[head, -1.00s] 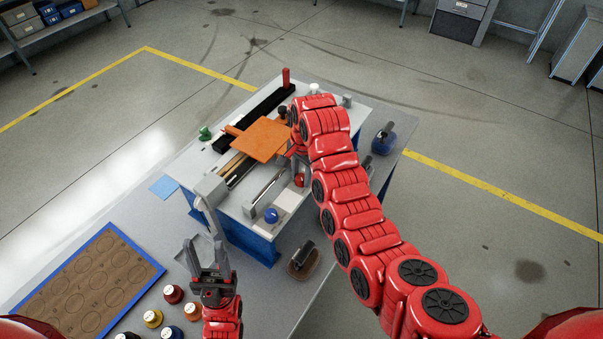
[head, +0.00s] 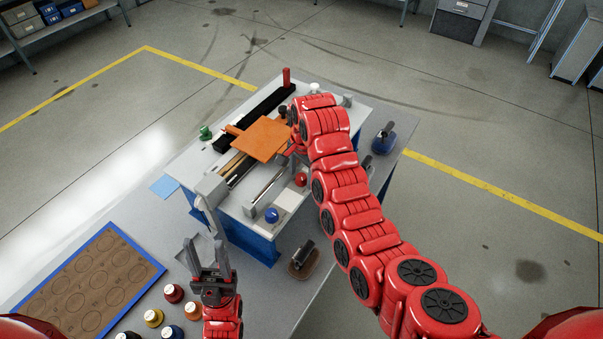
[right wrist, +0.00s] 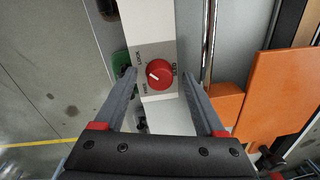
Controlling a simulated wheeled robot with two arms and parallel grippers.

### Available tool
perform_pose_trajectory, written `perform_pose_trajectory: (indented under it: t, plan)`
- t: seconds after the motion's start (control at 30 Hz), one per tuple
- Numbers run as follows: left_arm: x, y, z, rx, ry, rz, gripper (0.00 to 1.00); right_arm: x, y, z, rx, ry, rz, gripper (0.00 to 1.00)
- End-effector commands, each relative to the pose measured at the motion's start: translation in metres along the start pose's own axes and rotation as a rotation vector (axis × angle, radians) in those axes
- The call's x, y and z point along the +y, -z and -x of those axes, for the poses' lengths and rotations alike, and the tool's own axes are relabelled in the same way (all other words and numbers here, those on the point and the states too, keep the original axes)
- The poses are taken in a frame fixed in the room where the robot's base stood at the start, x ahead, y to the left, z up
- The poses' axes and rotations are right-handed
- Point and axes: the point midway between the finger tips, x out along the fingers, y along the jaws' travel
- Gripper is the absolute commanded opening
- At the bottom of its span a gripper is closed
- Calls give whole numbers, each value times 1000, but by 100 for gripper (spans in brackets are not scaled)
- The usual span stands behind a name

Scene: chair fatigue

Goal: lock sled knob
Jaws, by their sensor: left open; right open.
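The sled knob (right wrist: 159,74) is red and round with a white pointer line. It sits on a pale panel (right wrist: 156,22) with LOCK, SLED and FREE lettering around it. The pointer lies toward the left, between the LOCK and FREE lettering. My right gripper (right wrist: 157,76) is open, with one finger on each side of the knob; I cannot tell whether they touch it. In the head view the red knob (head: 300,179) shows just below my right arm's end, whose fingers are mostly hidden. My left gripper (head: 206,246) is open and empty at the lower left.
An orange plate (head: 262,139) lies on the fixture beside a metal rod (right wrist: 209,45). A blue ball knob (head: 272,215) stands nearer the front.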

Motion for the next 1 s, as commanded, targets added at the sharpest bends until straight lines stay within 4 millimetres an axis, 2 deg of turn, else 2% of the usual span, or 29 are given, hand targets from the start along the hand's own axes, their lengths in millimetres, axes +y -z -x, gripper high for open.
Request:
perform_pose_trajectory:
  t: [0.27,0.47,0.57,0.63,1.0]
  plan:
    - [0,0,0,0,0,0,49,0,1,4,-3,0,-4,72]
    - [0,0,-1,0,0,0,49,1,1,20,-7,-1,-3,72]
    - [0,0,-1,0,0,0,49,2,2,31,1,-3,-1,72]
    - [0,0,1,0,0,0,49,0,4,48,2,3,-2,72]
    - [1,-2,12,0,0,0,49,0,3,111,8,1,0,72]
